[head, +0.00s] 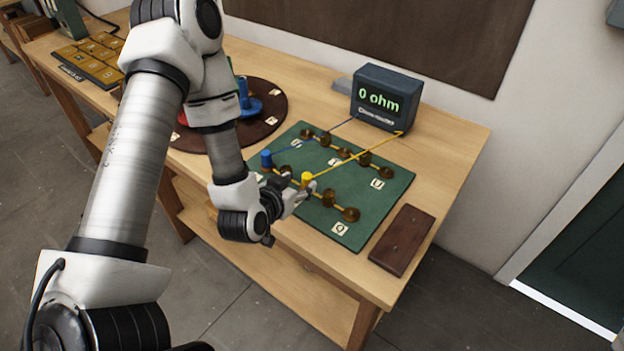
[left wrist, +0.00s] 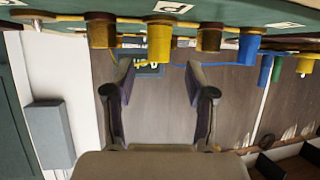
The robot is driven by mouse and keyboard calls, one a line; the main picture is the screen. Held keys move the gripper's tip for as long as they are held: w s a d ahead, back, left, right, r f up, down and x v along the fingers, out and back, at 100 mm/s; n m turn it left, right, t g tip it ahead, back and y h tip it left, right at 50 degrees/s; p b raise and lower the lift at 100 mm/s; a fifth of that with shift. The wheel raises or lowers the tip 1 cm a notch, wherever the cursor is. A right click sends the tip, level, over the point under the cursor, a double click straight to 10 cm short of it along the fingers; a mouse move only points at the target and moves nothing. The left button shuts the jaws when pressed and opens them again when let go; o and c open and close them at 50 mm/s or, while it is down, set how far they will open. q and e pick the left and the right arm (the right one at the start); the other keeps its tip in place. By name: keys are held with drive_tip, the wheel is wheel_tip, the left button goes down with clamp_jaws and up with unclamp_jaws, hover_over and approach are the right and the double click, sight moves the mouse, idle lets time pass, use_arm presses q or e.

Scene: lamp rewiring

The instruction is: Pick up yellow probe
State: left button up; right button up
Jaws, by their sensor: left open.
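The yellow probe (head: 306,179) stands upright on a brass contact on the green mat (head: 345,222), with a yellow wire running to the meter (head: 385,97). In the left wrist view the yellow probe (left wrist: 159,40) hangs upside down near the top, centred ahead of the two fingers. My left gripper (head: 292,193) is open and empty, at the mat's front edge right beside the yellow probe. It also shows in the left wrist view (left wrist: 160,80), its fingers spread and the probe just beyond the tips. My right gripper is not in view.
A blue probe (head: 267,158) stands left of the yellow one, with its own wire. Several brass contacts sit on the mat. The meter reads 0 ohm. A brown block (head: 402,240) lies on the table at right. A round brown board (head: 262,108) is behind my arm.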

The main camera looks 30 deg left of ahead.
sight(306, 177)
use_arm(q)
drive_tip(key=shift+w+p, duration=0.7)
drive_tip(key=x, duration=0.4)
drive_tip(key=shift+w+f+p, duration=0.1)
drive_tip(key=shift+f+p, duration=0.1)
drive_tip(key=shift+p, duration=0.1)
drive_tip(key=shift+c, duration=0.4)
drive_tip(key=shift+s+r, duration=0.1)
drive_tip(key=shift+s, duration=0.15)
drive_tip(key=c, duration=0.5)
clamp_jaws()
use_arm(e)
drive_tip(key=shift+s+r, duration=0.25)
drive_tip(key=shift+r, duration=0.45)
use_arm(q)
drive_tip(key=shift+r, duration=0.1)
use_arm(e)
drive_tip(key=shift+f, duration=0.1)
